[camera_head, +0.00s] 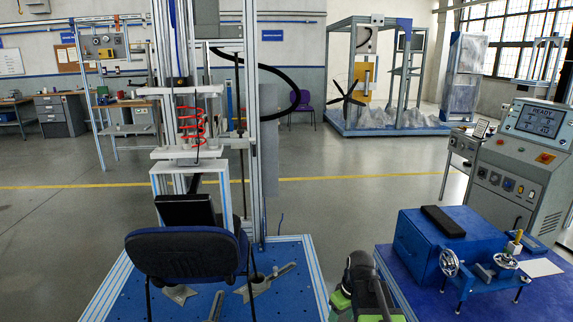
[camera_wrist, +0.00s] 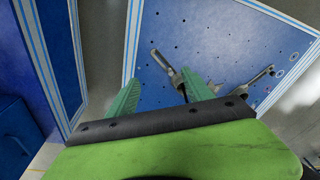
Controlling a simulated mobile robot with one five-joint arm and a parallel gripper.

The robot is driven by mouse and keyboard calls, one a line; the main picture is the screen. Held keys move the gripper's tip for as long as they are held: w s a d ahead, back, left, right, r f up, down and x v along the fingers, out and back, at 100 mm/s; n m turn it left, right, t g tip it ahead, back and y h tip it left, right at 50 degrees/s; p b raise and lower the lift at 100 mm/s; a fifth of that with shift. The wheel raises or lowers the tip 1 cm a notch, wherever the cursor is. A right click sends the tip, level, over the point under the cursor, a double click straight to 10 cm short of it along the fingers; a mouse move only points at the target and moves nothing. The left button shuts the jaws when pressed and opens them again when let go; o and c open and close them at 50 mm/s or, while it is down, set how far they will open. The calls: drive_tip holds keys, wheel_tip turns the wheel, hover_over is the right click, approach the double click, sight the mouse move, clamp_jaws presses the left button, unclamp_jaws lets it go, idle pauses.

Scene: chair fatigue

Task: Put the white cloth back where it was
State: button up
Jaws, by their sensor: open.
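A flat white piece (camera_head: 541,267) lies on the right part of the blue table (camera_head: 400,285) in the head view. I cannot tell whether it is cloth or paper. No other clear white cloth shows. My gripper (camera_wrist: 162,76) is open in the wrist view, its two green fingers spread with nothing between them. It points at the blue perforated base plate (camera_wrist: 215,35). In the head view my arm stands low in the middle, left of the blue table, and the fingertips are not clear there.
A chair (camera_head: 183,254) stands in the test frame on the perforated plate, with metal clamps (camera_wrist: 167,64) around it. On the blue table are a blue box (camera_head: 415,245), a black block (camera_head: 443,221) and a handwheel vise (camera_head: 480,268). A control console (camera_head: 520,160) stands behind.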

drive_tip(key=s+m+g+h, duration=0.1)
drive_tip(key=s+m, duration=0.5)
drive_tip(key=s, duration=0.3)
wheel_tip(320, 180, up, 16)
drive_tip(key=p, duration=1.6)
drive_tip(key=shift+w+a, duration=0.2)
drive_tip(key=shift+a, duration=0.2)
